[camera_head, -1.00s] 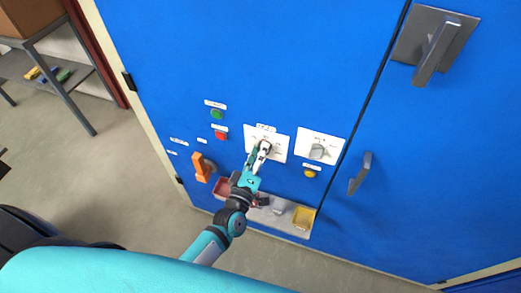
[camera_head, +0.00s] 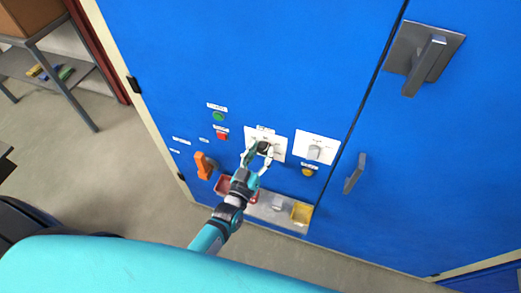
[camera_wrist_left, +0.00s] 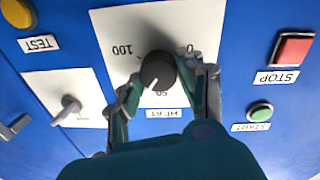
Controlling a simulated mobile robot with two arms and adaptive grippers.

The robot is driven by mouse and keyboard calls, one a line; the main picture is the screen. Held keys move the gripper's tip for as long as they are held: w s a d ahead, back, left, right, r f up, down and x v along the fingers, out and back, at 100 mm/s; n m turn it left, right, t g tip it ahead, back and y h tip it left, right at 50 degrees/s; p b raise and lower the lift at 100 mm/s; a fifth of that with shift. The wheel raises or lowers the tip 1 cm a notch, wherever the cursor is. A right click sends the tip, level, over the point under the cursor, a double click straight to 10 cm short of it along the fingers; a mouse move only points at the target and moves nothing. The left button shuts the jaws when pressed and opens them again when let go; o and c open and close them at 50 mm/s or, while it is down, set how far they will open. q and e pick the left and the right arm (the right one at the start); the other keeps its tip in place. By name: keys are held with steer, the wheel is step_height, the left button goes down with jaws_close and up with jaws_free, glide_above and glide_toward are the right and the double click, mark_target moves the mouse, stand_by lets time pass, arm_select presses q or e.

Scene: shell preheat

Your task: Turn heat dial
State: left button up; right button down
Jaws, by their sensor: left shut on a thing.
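The heat dial is a round black knob (camera_wrist_left: 158,70) on a white plate (camera_head: 280,151), seen upside down in the left wrist view, with 100, 50, 0 and HEAT printed around it. Its white pointer line points close to the 50, a little toward the 100 side. My left gripper (camera_head: 257,157) is shut on the dial, one finger on each side of it; its fingers also show in the left wrist view (camera_wrist_left: 165,84). In the head view the fingers partly cover the dial. My right gripper is not in view.
A second white plate with a grey switch (camera_head: 314,152) is right of the dial. Also on the blue cabinet are a green button (camera_head: 218,116), a red button (camera_head: 222,135), a yellow button (camera_head: 307,172) and an orange handle (camera_head: 203,166). A metal tray (camera_head: 268,215) is below.

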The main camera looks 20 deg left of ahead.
arm_select(q)
steer(key=shift+s+f+m+p, duration=0.1)
steer(key=shift+m+p, duration=0.4)
steer(key=shift+m, duration=1.8)
steer(key=o, duration=1.1)
steer(key=shift+o, duration=0.2)
steer(key=s+a, duration=0.1)
steer(key=s, duration=1.1)
steer(key=shift+w, duration=0.1)
